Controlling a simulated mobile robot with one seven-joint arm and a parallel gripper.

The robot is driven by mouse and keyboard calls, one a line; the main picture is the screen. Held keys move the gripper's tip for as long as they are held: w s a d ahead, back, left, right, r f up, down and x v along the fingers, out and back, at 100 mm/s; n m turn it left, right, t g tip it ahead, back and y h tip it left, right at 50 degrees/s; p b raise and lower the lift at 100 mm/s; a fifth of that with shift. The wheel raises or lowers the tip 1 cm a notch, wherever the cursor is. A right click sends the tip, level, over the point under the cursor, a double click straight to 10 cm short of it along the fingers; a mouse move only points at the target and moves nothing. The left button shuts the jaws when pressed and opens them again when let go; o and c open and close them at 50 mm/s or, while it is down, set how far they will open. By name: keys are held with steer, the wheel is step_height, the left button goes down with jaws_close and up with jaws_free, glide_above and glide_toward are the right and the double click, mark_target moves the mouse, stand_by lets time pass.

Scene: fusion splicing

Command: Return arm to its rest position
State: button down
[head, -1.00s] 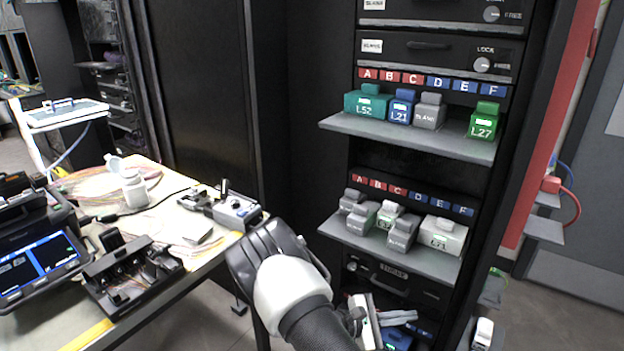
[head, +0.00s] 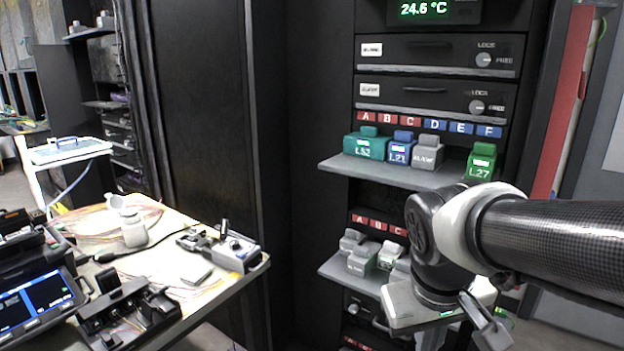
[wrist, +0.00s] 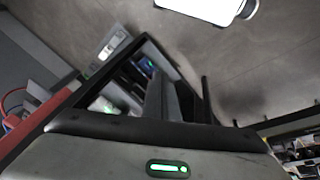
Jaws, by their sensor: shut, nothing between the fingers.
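My arm (head: 560,240) reaches in from the right edge of the head view, in front of the rack. Its wrist end hangs before the lower shelf and hides that shelf's right part. My gripper (head: 484,322) shows in part below the wrist, at the bottom right. In the wrist view the gripper fingers (wrist: 170,98) are together and hold nothing. They stand over the dark rack, with floor behind.
The upper shelf (head: 400,174) holds teal, blue, grey and green modules. The lower shelf (head: 345,272) holds several grey ones. A worktable (head: 215,292) with a splicer and tools is at left. A red-edged panel (head: 562,110) stands at right.

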steer(key=s+a+r+m+t+y, duration=0.1)
steer(key=s+a+r+t+y, duration=0.1)
steer(key=s+a+r+t, duration=0.15)
step_height(320, 180, up, 23)
steer(key=p, duration=2.2)
steer(key=shift+s+d+r+g+p, duration=0.2)
steer(key=shift+s+d+g+p, duration=0.1)
steer(key=shift+s+g+p, duration=0.1)
